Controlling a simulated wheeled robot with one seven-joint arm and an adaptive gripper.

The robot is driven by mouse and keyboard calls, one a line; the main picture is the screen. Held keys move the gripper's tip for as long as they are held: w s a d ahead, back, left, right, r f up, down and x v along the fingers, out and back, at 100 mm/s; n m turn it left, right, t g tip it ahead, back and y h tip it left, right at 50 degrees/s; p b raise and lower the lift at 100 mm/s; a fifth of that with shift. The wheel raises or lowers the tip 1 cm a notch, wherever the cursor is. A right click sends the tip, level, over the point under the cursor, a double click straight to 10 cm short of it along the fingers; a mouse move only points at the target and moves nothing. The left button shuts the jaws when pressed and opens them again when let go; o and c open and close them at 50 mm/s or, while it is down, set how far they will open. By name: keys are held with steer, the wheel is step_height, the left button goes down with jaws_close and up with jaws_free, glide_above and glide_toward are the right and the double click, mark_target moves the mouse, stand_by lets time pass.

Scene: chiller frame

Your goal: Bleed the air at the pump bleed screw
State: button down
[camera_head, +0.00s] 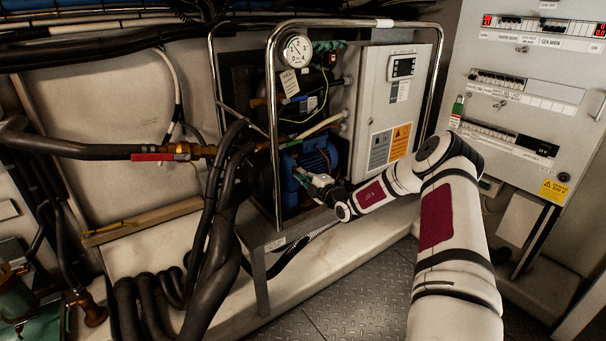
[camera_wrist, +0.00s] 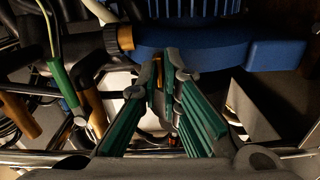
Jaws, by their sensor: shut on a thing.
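The blue pump (camera_head: 318,156) sits low inside the tubular frame, left of the cabinet. In the wrist view its blue casing (camera_wrist: 215,57) fills the upper middle. My gripper (camera_head: 303,178) reaches in from the right, at the front of the pump. In the wrist view my gripper (camera_wrist: 164,58) has its green-sided fingers closed together just below the casing. A small brass-coloured part shows between them, apparently the bleed screw (camera_wrist: 158,75). The fingers hide most of it, and I cannot tell how far it is turned.
A pressure gauge (camera_head: 297,50) and black hoses sit above and left of the pump. The chrome frame tube (camera_head: 272,120) stands close left of my gripper. A green-handled valve (camera_wrist: 61,80) is left of the fingers. The grey cabinet (camera_head: 395,100) stands behind my arm.

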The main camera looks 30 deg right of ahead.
stand_by(0.3)
steer(key=c, duration=1.8)
jaws_free()
steer(key=shift+s, duration=0.1)
steer(key=s, duration=1.1)
steer(key=shift+s+d, duration=0.2)
steer(key=shift+s, duration=0.2)
